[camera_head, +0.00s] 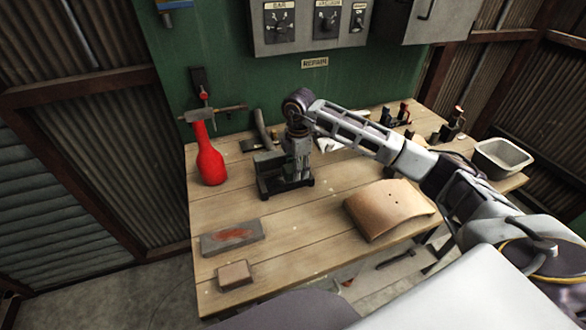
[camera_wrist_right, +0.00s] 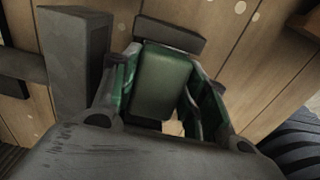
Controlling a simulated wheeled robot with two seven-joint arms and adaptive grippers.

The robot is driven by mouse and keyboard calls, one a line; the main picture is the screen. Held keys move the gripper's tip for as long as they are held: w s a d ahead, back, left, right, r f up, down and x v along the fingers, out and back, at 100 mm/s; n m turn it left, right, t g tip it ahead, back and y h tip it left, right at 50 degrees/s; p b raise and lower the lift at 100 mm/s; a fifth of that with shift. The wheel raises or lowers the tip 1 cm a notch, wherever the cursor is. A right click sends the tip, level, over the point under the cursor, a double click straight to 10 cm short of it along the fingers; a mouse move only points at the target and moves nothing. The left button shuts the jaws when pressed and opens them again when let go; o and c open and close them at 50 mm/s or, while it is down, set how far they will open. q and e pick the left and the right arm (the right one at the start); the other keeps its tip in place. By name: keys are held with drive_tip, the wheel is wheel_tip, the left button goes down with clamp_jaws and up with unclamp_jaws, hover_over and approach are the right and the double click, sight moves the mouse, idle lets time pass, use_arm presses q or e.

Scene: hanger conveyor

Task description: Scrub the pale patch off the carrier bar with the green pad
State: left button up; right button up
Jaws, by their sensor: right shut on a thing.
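My right gripper (camera_wrist_right: 165,75) is shut on a green pad (camera_wrist_right: 162,85), which sits between its two fingers in the right wrist view. In the head view the right gripper (camera_head: 296,165) points down at a dark metal fixture (camera_head: 268,178) on the bench, and the pad is hidden there. A dark bar (camera_wrist_right: 170,35) lies just beyond the pad, and a grey block (camera_wrist_right: 75,60) stands left of it. I cannot tell which part is the carrier bar, and no pale patch can be made out. My left gripper is out of view.
On the wooden bench (camera_head: 315,230) are a red bottle (camera_head: 209,160), a red-stained grey block (camera_head: 232,238), a brown block (camera_head: 234,275) and a curved tan sheet (camera_head: 390,208). A grey tub (camera_head: 502,157) stands far right. The front middle is clear.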

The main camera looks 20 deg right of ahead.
drive_tip(key=shift+d, duration=0.9)
drive_tip(key=shift+w+d+r+p, duration=0.1)
drive_tip(key=shift+r+p, duration=0.45)
drive_tip(key=shift+r, duration=0.2)
drive_tip(key=shift+d+r+p, duration=0.2)
drive_tip(key=shift+r+p, duration=0.15)
drive_tip(key=shift+r, duration=0.1)
drive_tip(key=shift+s+r, duration=0.2)
drive_tip(key=shift+r, duration=0.1)
drive_tip(key=shift+w+a+r+p, duration=0.1)
drive_tip(key=shift+a+r+p, duration=0.3)
drive_tip(key=shift+r+p, duration=0.75)
drive_tip(key=shift+r, duration=0.35)
